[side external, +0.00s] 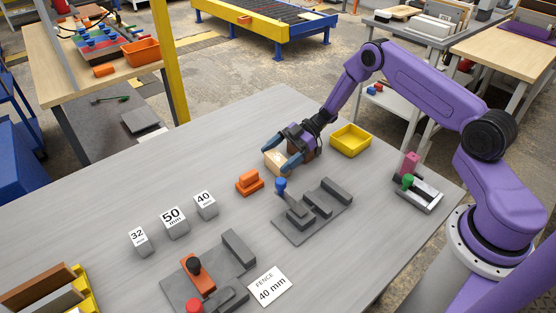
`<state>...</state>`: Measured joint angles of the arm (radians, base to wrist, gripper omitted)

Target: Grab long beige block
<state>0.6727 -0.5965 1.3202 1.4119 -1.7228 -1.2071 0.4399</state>
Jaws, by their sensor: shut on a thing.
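The beige block (275,161) is near the middle of the grey table. My gripper (279,152) has its blue fingers on either side of the block and is shut on it. The block's near end shows between the fingertips; its rest is hidden behind the gripper. I cannot tell whether the block touches the table or is slightly raised.
An orange stepped piece (249,182) sits to the left. A grey fixture with a blue knob (281,186) stands just in front. A yellow tray (350,141) is to the right. Grey blocks marked 32, 50 (174,222) and 40 stand at the left. Table space behind the gripper is clear.

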